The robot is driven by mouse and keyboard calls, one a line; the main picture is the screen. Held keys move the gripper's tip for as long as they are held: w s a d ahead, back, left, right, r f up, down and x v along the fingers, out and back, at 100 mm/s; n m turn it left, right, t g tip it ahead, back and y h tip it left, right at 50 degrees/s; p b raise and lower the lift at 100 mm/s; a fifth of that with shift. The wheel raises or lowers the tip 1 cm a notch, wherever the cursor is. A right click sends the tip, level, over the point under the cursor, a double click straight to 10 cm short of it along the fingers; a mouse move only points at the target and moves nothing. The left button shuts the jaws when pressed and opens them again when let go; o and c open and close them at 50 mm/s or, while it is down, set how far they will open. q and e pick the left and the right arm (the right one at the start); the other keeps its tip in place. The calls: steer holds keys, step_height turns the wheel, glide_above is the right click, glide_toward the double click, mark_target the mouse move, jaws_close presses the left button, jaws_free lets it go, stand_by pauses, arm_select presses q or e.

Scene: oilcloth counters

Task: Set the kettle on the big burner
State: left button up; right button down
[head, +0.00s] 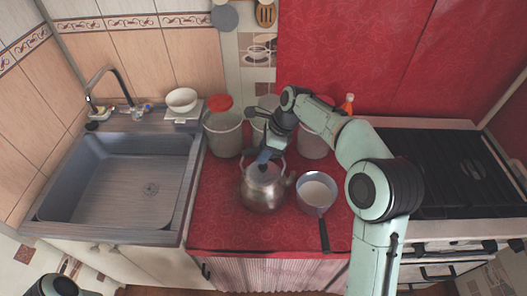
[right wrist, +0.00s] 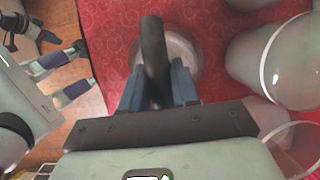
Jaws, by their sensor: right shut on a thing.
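The metal kettle (head: 262,192) is over the red counter, left of the saucepan; I cannot tell whether its base touches the cloth. My right gripper (head: 264,157) is above it, shut on its handle. In the right wrist view the dark handle (right wrist: 154,50) stands between the two fingers (right wrist: 157,92), with the round kettle body (right wrist: 183,52) below. The stove (head: 455,165) with black grates is at the right, partly hidden by my right arm; which burner is big is hard to tell. My left gripper (right wrist: 68,75) shows in the right wrist view, fingers apart and empty.
A saucepan (head: 317,190) stands just right of the kettle, handle toward the front edge. Canisters (head: 223,135) stand behind, one with a red lid. The sink (head: 120,180) and a white bowl (head: 181,99) are at the left. Bare red cloth (head: 235,232) lies in front.

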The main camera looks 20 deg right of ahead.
steer(key=shift+r, duration=0.1)
steer(key=c, duration=0.8)
jaws_free()
steer(key=shift+f, duration=0.2)
steer(key=shift+c, duration=0.2)
steer(key=shift+r, duration=0.1)
